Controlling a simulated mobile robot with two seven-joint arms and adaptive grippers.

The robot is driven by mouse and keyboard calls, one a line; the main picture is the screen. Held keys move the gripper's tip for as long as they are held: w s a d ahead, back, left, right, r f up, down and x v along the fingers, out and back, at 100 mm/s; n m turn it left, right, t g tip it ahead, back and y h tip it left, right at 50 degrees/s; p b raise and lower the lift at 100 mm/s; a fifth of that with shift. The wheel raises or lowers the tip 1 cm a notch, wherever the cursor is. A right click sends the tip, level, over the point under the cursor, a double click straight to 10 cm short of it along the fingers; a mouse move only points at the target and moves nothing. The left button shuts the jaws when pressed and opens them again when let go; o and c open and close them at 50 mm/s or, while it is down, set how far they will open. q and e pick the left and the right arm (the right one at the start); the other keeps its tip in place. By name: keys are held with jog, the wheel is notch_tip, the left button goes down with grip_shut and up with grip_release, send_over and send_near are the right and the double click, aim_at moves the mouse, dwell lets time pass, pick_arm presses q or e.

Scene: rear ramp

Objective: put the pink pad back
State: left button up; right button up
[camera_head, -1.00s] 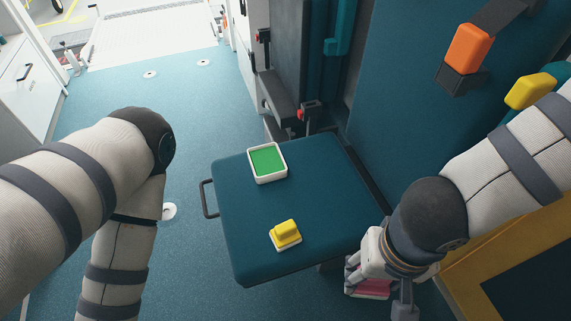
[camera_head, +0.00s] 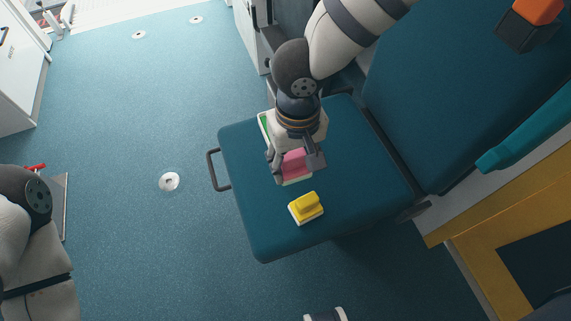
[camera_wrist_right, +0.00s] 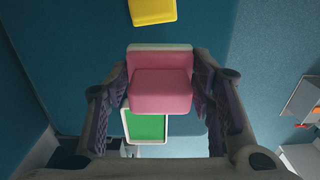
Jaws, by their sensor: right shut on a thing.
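The pink pad (camera_head: 293,163) has a pale base and is held in my right gripper (camera_head: 296,160) above the teal fold-down seat (camera_head: 350,190). In the right wrist view the pink pad (camera_wrist_right: 160,85) sits between both fingers of my right gripper (camera_wrist_right: 160,92), which touch its sides. A white-rimmed tray with a green inside (camera_head: 264,125) lies on the seat, partly hidden behind the gripper. In the right wrist view the green tray (camera_wrist_right: 146,126) shows partly behind the pad.
A yellow pad on a white base (camera_head: 307,207) lies on the seat close to the pink one. A metal handle (camera_head: 217,170) sticks out from the seat's left side. An orange block (camera_head: 538,10) is at the wall, upper right. Open blue floor lies left of the seat.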

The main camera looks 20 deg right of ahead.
jog(key=w+f, duration=0.1)
jog(key=f, duration=0.1)
jog(key=w+f+b, duration=0.1)
jog(key=w+f, duration=0.2)
jog(key=shift+w+d+f, duration=0.1)
jog(key=shift+d+f, duration=0.25)
jog(key=shift+d, duration=0.05)
jog(key=shift+w+f+b, duration=0.15)
jog(key=shift+f+b, duration=0.3)
jog(key=shift+f, duration=1.25)
jog(key=o, duration=1)
pick_arm(q)
jog(key=shift+x, duration=1.15)
jog(key=shift+p+v, duration=1.15)
pick_arm(e)
notch_tip(320, 180, up, 12)
jog(key=shift+r, duration=0.15)
